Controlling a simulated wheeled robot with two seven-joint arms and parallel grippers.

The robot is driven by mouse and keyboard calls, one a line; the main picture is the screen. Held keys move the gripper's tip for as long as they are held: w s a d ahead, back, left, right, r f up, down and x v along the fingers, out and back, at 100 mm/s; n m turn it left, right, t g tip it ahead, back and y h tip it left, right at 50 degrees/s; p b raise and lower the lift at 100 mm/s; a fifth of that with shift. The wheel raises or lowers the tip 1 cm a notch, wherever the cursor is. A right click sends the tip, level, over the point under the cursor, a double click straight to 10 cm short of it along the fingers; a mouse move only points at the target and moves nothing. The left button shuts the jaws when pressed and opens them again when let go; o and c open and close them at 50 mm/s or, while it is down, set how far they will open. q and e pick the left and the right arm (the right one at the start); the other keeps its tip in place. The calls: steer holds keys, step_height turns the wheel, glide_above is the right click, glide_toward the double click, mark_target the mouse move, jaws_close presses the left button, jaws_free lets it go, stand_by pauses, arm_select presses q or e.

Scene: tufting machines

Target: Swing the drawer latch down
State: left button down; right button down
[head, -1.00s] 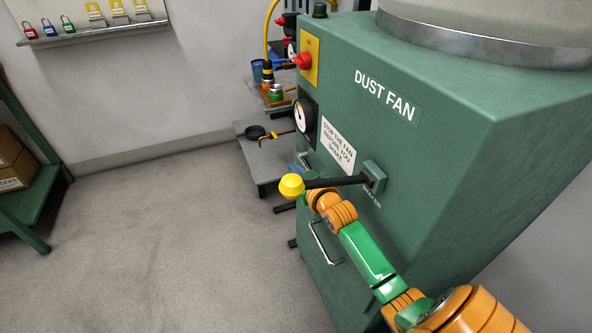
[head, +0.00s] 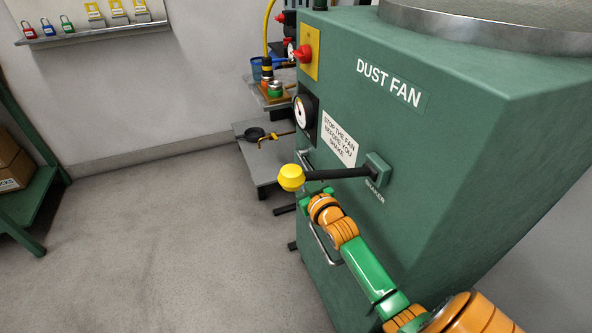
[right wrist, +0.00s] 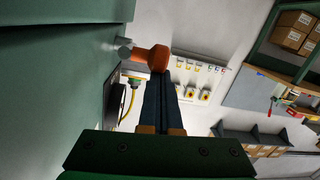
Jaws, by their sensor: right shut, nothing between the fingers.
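In the right wrist view an orange grip on a grey stub (right wrist: 150,57) sticks out from the green cabinet side; it looks like the drawer latch. My right gripper (right wrist: 161,76) is shut and empty, with its dark fingertips right at the orange grip. I cannot tell whether they touch. In the head view my right arm reaches along the cabinet front from the lower right. Its gripper and the latch are largely hidden there behind the shaker lever and the arm. My left gripper is in neither view.
The black shaker lever (head: 335,174) with a yellow knob (head: 291,177) juts left from the dust fan cabinet (head: 440,150), above my arm. A metal handle (head: 325,246) sits low on the cabinet front. A grey shelf (head: 262,158) stands beyond. The floor at left is clear.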

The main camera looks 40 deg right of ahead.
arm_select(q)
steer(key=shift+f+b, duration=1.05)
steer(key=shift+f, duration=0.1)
arm_select(e)
steer(key=shift+w+d+f, duration=0.1)
steer(key=shift+w+f, duration=0.05)
steer(key=shift+f, duration=1.25)
steer(key=shift+w+f, duration=0.15)
steer(key=shift+f, duration=1.2)
